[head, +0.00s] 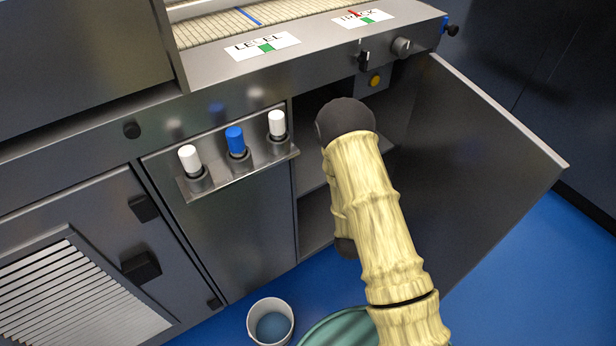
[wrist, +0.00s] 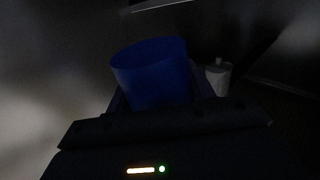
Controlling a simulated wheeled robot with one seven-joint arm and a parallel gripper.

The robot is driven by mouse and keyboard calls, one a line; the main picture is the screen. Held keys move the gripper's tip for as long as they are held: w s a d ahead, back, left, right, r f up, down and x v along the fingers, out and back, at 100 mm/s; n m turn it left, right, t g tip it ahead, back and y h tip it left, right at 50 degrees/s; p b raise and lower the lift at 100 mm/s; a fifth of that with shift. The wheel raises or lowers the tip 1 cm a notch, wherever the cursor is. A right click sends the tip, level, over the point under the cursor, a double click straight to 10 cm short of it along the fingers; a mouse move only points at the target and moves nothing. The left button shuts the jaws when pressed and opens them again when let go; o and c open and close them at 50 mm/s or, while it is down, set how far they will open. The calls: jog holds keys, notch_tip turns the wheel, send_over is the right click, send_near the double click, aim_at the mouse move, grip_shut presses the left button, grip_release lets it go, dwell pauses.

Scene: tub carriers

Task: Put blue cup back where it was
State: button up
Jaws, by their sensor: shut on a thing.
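The blue cup (wrist: 152,72) is in the wrist view, just beyond the dark body of my gripper (wrist: 160,98). My gripper is shut on it, with a dark finger along each side. The cup looks roughly upright, with its rim slightly tilted in the picture. The view is dark, and what lies under the cup is hidden. In the head view my arm reaches into the open cabinet (head: 313,215), and it hides the gripper and the cup.
A small white container (wrist: 218,77) stands right of the cup. The cabinet door (head: 480,170) hangs open at right. A rack (head: 240,173) holds two white-topped and one blue-topped cylinder left of the opening. A white bucket (head: 252,318) and green tub (head: 325,328) are below.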

jog(key=shift+a, duration=0.3)
jog(key=w+a+r+n+g+y+b, duration=0.1)
jog(key=w+a+r+n+y, duration=0.2)
jog(key=a+y, duration=0.4)
jog(key=w+a+r+n+g+y, duration=0.1)
jog(key=w+a+r+n+y, duration=0.2)
jog(key=a, duration=0.7)
notch_tip(320, 180, up, 3)
jog(key=n+y, duration=0.4)
jog(key=y, duration=0.1)
jog(key=shift+w+f+y+b, duration=0.2)
jog(key=shift+w+y+b, duration=0.1)
jog(key=shift+w+b, duration=0.1)
notch_tip(320, 180, down, 6)
jog(key=shift+f+b, duration=0.15)
jog(key=shift+b, duration=1.1)
jog(key=shift+f+b, duration=0.75)
jog(key=shift+f, duration=1.15)
jog(key=shift+f, duration=0.1)
